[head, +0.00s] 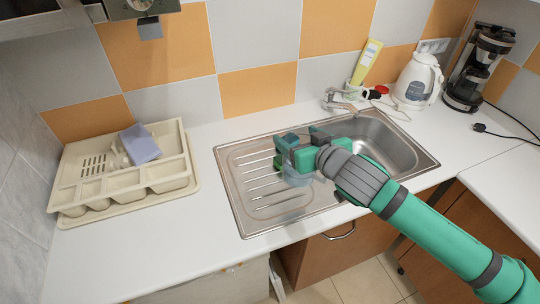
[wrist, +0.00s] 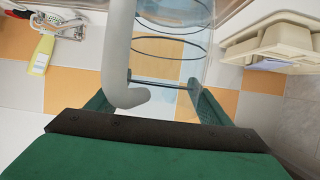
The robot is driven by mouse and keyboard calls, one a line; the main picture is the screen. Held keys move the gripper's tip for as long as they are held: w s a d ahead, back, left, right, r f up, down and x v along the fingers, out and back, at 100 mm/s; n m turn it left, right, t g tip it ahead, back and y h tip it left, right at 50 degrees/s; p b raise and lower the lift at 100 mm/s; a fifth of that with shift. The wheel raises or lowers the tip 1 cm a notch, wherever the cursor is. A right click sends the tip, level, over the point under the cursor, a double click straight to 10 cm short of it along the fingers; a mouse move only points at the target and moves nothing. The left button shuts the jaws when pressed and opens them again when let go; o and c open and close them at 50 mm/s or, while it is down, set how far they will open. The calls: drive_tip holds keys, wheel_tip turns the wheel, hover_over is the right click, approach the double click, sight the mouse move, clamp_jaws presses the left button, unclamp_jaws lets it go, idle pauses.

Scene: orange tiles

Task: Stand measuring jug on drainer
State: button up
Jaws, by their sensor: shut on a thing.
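The measuring jug (head: 296,180) is clear and hard to make out in the head view, where it hangs beneath my gripper over the ridged side of the steel sink. In the wrist view the jug (wrist: 172,50) shows dark rings on its wall and a pale grey handle (wrist: 120,55). My gripper (head: 297,150) is shut on the jug, with the handle between its green fingers in the wrist view (wrist: 150,98). The sink's ridged drainer (head: 240,165) lies left of the basin. I cannot tell whether the jug's base touches it.
A cream rack (head: 125,182) with compartments and a blue-grey block (head: 140,144) stands left of the sink. The tap (head: 338,102), a yellow bottle (head: 367,62), a white kettle (head: 417,82) and a coffee maker (head: 478,68) stand behind and right. Counter between rack and sink is clear.

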drive_tip(key=w+a+f, duration=0.4)
drive_tip(key=a+f, duration=0.2)
drive_tip(key=f, duration=0.4)
drive_tip(key=shift+w+a+f, duration=0.2)
drive_tip(key=shift+w+a, duration=0.05)
drive_tip(key=shift+a, duration=0.1)
drive_tip(key=shift+f, duration=0.1)
drive_tip(key=o, duration=1.9)
drive_tip(key=shift+c, duration=0.2)
